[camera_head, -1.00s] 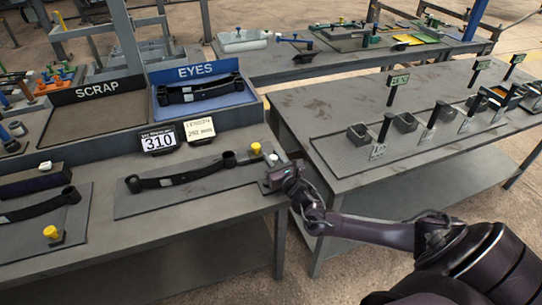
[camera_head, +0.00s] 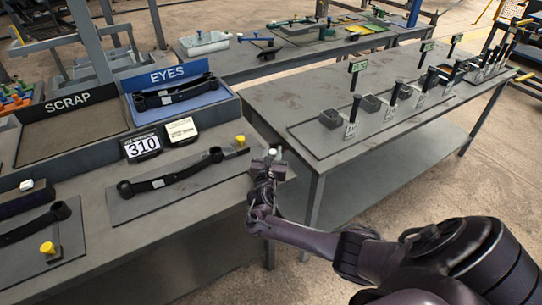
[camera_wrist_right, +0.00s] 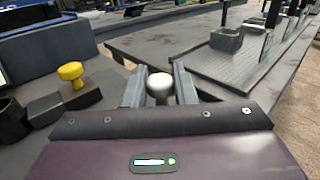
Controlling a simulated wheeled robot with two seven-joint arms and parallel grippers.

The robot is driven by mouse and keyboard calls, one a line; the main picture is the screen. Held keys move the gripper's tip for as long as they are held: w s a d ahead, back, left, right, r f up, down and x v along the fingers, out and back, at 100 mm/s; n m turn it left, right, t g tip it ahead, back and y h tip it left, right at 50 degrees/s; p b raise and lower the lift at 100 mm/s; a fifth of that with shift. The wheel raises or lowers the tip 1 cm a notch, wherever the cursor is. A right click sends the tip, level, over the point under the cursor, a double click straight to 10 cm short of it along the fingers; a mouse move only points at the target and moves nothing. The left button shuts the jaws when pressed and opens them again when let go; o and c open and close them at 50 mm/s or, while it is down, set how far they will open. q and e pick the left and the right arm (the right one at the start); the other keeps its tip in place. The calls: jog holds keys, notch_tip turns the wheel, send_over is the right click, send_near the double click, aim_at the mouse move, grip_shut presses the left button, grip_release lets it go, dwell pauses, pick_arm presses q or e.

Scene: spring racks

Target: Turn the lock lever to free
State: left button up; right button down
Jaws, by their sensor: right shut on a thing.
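A leaf spring (camera_head: 172,178) lies on a grey mat on the near bench. At its right end a yellow knob (camera_head: 240,140) stands on a dark block; both also show at the left of the wrist view (camera_wrist_right: 71,72). My right gripper (camera_head: 268,163) is at the bench's right end, just right of the yellow knob. Its fingers are shut on a pale round knob (camera_wrist_right: 159,84), which looks like the lock lever's; its top also shows in the head view (camera_head: 272,152). The lever's shaft is hidden by the gripper. My left gripper is not in view.
A second leaf spring (camera_head: 35,224) with a yellow knob (camera_head: 47,248) lies at the lower left. SCRAP (camera_head: 75,128) and EYES (camera_head: 178,103) trays stand behind. A second bench (camera_head: 275,100) with labelled posts and holders is to the right, across a gap.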

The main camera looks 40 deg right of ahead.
jog(key=shift+s+r+m+g+h, duration=0.1)
jog(key=shift+s+m+g+h, duration=0.1)
jog(key=shift+m+g+h, duration=0.25)
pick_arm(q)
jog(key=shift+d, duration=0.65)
pick_arm(e)
jog(key=c, duration=1.3)
grip_release()
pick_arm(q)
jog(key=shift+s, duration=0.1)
pick_arm(e)
jog(key=shift+o, duration=0.2)
jog(key=shift+s+a, duration=0.2)
jog(key=shift+a, duration=0.05)
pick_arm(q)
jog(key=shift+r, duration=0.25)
pick_arm(e)
jog(key=v, duration=0.7)
jog(key=shift+s+a, duration=0.1)
